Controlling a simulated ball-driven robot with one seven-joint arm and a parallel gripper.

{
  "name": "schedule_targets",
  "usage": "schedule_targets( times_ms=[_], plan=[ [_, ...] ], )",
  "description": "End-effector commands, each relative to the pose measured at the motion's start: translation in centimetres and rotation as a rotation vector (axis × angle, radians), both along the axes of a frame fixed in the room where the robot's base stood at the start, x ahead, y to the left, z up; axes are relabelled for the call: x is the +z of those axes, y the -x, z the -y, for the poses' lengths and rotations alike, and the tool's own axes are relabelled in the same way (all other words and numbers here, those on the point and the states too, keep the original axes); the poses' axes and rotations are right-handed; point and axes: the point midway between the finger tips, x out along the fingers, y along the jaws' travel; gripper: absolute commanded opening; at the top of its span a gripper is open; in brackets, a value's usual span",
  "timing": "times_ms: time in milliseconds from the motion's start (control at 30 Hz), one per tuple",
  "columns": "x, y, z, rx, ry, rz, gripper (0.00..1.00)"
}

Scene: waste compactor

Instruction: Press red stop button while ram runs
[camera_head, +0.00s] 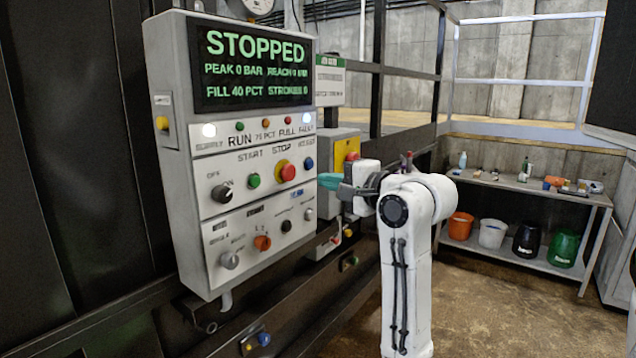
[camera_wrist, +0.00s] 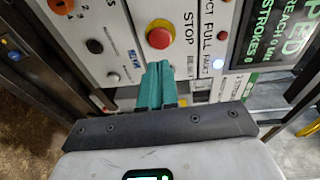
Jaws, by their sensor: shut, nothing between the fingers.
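The red stop button (camera_head: 287,172) has a yellow collar and sits on the grey control panel (camera_head: 190,170) at left in the head view. It also shows in the wrist view (camera_wrist: 159,36), above the fingertips. The panel's screen (camera_head: 252,68) reads STOPPED, with fill 40 PCT and strokes 0. A green start button (camera_head: 254,181) is left of the stop button. My gripper (camera_head: 322,181) has teal fingers, shut and empty, in front of the panel just right of the stop button and apart from it. The fingers point toward the panel in the wrist view (camera_wrist: 158,68). The ram is not in view.
A blue button (camera_head: 309,163) is right of the stop button. A black selector knob (camera_head: 222,193) marked OFF and ON is at left. An orange knob (camera_head: 262,243) is below. A yellow box with a red button (camera_head: 347,150) stands behind my gripper. A shelf with several buckets (camera_head: 520,220) is at right.

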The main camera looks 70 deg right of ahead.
Motion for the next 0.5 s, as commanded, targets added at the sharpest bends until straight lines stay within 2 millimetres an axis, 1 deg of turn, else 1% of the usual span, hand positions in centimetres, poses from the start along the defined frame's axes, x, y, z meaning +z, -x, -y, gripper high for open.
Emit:
schedule_targets(
  times_ms=[33,200,333,500],
  plan=[
    [0.0,0.9,-0.3,-0.003,0.002,0.002,0.0],
    [0.2,2.8,-1.1,-0.002,0.001,0.002,0.0],
    [0.3,3.5,-1.4,-0.002,0.001,0.001,0.0],
    [0.3,3.7,-1.5,-0.002,-0.001,0.0,0.0]
  ],
)
